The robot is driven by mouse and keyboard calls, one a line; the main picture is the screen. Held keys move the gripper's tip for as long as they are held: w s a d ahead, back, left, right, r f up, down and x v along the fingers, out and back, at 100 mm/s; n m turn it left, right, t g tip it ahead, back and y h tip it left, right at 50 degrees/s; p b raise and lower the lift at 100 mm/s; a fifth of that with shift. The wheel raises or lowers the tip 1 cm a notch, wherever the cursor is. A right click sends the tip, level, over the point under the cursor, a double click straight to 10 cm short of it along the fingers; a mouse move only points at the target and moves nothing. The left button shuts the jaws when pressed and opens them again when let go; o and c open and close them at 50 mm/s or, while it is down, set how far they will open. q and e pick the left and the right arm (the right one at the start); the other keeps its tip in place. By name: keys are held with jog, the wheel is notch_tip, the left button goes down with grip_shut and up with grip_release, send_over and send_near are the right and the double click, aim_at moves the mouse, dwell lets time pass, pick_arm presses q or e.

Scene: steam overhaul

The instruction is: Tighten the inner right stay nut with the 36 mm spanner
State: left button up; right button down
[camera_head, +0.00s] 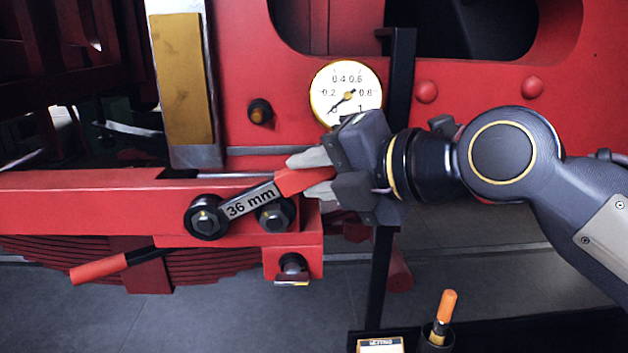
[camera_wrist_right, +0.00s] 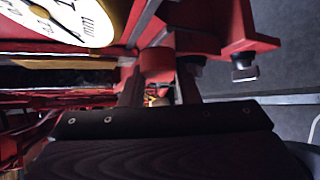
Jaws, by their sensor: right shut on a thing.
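The 36 mm spanner (camera_head: 249,203) has a grey shank marked "36 mm" and a red handle. My right gripper (camera_head: 308,175) is shut on the red handle, which also shows between the fingers in the right wrist view (camera_wrist_right: 157,66). The spanner's ring end is around a dark nut (camera_head: 204,217) at the left on the red beam. A second dark nut (camera_head: 275,215) sits to its right, just below the shank. I cannot tell how far the ring is seated on the nut. My left gripper is not in view.
A round gauge (camera_head: 346,93) on a black post (camera_head: 377,285) stands close behind my right gripper. A red-handled tool (camera_head: 100,269) sticks out below the beam. A lower bolt (camera_head: 293,264) hangs under the beam's end. An orange-handled tool (camera_head: 445,306) stands in a dark holder at the bottom.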

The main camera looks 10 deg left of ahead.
jog(key=shift+r+p, duration=0.3)
jog(key=shift+p, duration=0.3)
pick_arm(q)
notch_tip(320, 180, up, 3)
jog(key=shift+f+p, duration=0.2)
jog(key=shift+p, duration=0.85)
pick_arm(e)
jog(key=shift+s+a+r+h, duration=0.1)
jog(key=shift+a+r+h, duration=0.2)
jog(key=shift+h, duration=0.1)
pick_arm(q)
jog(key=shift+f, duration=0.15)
pick_arm(e)
jog(key=shift+s, duration=0.1)
jog(key=shift+s+d, duration=0.1)
jog(key=shift+s, duration=0.1)
jog(key=shift+s+d+b, duration=0.2)
jog(key=shift+s+b, duration=0.3)
jog(key=shift+s, duration=0.45)
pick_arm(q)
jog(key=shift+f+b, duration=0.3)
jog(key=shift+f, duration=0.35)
pick_arm(e)
jog(key=shift+s+d, duration=0.2)
jog(key=shift+s, duration=0.45)
jog(key=shift+s+d, duration=0.15)
jog(key=shift+s, duration=0.5)
